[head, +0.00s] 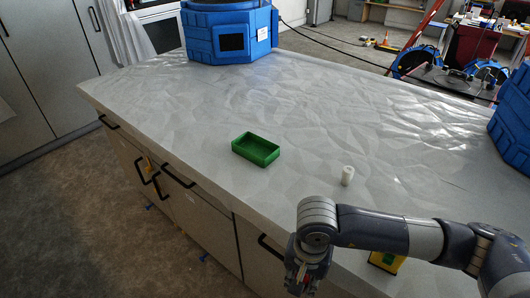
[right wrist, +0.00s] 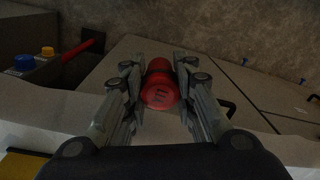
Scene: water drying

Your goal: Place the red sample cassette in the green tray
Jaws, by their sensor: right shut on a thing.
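The red sample cassette (right wrist: 160,88) is a rounded red piece with a marking on its end face. In the right wrist view it sits between the two fingers of my right gripper (right wrist: 159,76), which is shut on it. In the head view my right gripper (head: 305,278) points down near the table's front edge, and it mostly hides the cassette. The green tray (head: 240,151) is a small open rectangular box on the table, farther back and left of the gripper. It looks empty. My left gripper is not in view.
A small white cylinder (head: 347,176) stands on the table right of the tray. A yellow and green object (head: 388,261) is partly behind my right arm. Large blue housings stand at the back (head: 230,32) and right edge (head: 512,120). The table (head: 190,120) around the tray is clear.

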